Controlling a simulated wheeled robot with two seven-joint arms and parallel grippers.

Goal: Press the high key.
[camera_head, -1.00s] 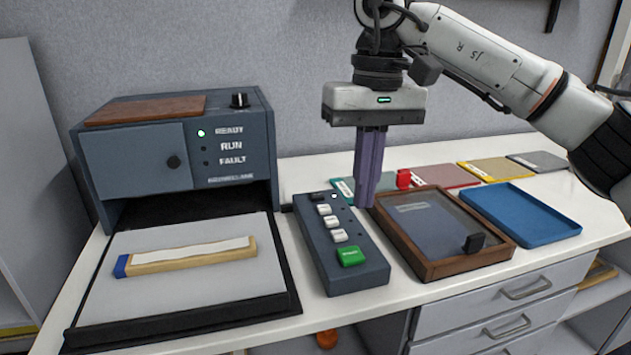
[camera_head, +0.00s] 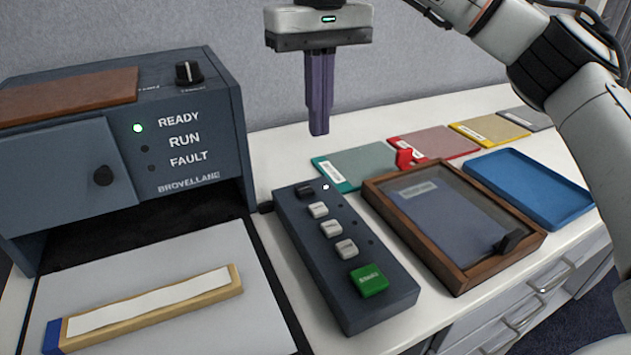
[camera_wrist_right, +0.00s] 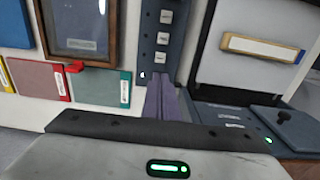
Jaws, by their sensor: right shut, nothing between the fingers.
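The dark key box (camera_head: 345,290) lies on the table with a column of keys. A dark key (camera_head: 305,191) is at its far end, then three white keys, the nearest being this one (camera_head: 346,249), then a green key (camera_head: 369,280). Key lettering is too small to read. A small white light (camera_head: 326,187) glows beside the dark key. My right gripper (camera_head: 319,133) is shut and empty, its purple fingers pointing down, apart from the keys, beyond the box's far end in the picture. In the right wrist view its fingers (camera_wrist_right: 160,84) cover the box's far end and hide the dark key. My left gripper is not seen.
Left stands a grey-blue machine (camera_head: 190,205) with a green READY light; a wooden-edged strip (camera_head: 150,308) lies on its tray. Right of the key box are a wooden framed case (camera_head: 455,284), a blue tray (camera_head: 530,185) and several coloured folders (camera_head: 355,166).

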